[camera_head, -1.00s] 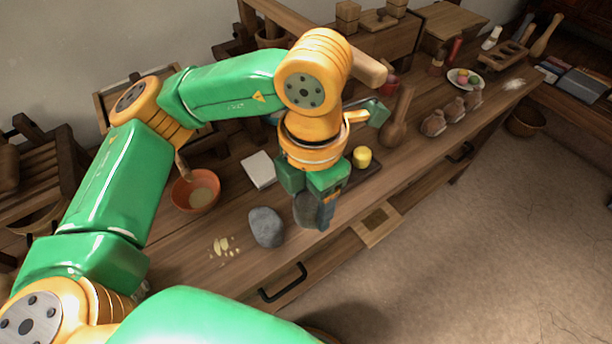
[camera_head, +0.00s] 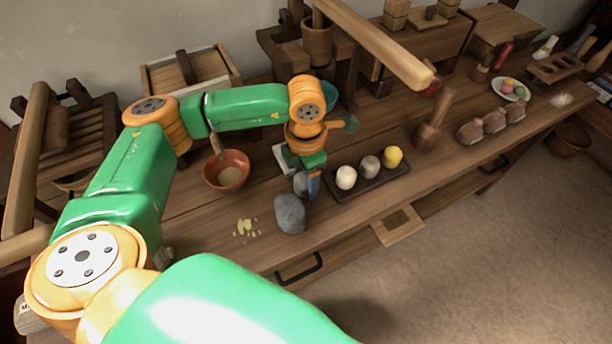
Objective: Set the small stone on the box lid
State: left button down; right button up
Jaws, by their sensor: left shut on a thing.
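My left gripper (camera_head: 309,190) is shut on a small grey stone (camera_head: 300,184), which shows only in part between its fingers. It holds the stone just behind and right of a larger dark grey stone (camera_head: 290,214) on the bench; I cannot tell the height or whether they touch. Another wooden box (camera_head: 430,42) stands at the back right with small blocks on top. I cannot tell which lid is the task's. My right gripper is not in view.
An orange bowl (camera_head: 226,178) stands left of the gripper, pale crumbs (camera_head: 246,226) lie in front. A pale slab (camera_head: 284,160) is partly hidden behind the gripper. A dark tray (camera_head: 371,186) at right holds white, grey and yellow balls. A long wooden beam (camera_head: 380,45) crosses overhead.

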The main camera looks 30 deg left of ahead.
pick_arm(q)
jog(key=shift+f, duration=0.2)
jog(key=shift+c, duration=2.1)
grip_release()
